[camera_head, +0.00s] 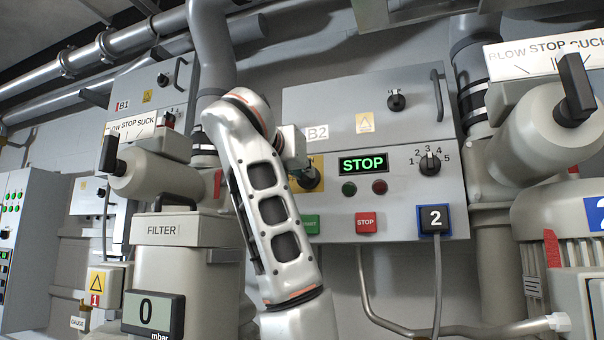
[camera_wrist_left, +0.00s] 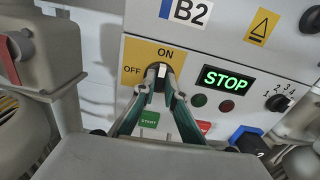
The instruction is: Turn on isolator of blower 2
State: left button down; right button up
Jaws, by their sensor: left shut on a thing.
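The B2 control panel (camera_head: 405,160) of blower 2 fills the middle of the head view. Its isolator, a dark rotary knob (camera_head: 311,180) on a yellow plate, is partly hidden behind my left arm. In the left wrist view the yellow plate (camera_wrist_left: 136,58) reads ON above and OFF to the left. The isolator knob (camera_wrist_left: 164,72) has a light mark that appears to point upward, towards ON. My left gripper (camera_wrist_left: 160,86) is shut on the knob, one finger on each side. My right gripper is in neither view.
Right of the isolator are a green-lit STOP display (camera_head: 363,164), a red stop button (camera_head: 366,222), a selector knob (camera_head: 430,163) and a blue-framed 2 block (camera_head: 435,219). A filter housing (camera_head: 173,231) stands at left and a pipe valve (camera_head: 540,130) at right.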

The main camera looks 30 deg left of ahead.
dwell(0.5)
pick_arm(q)
jog(key=c, duration=2.1)
grip_release()
jog(key=shift+s, duration=0.1)
jog(key=v, duration=1.2)
jog(key=shift+f, duration=0.1)
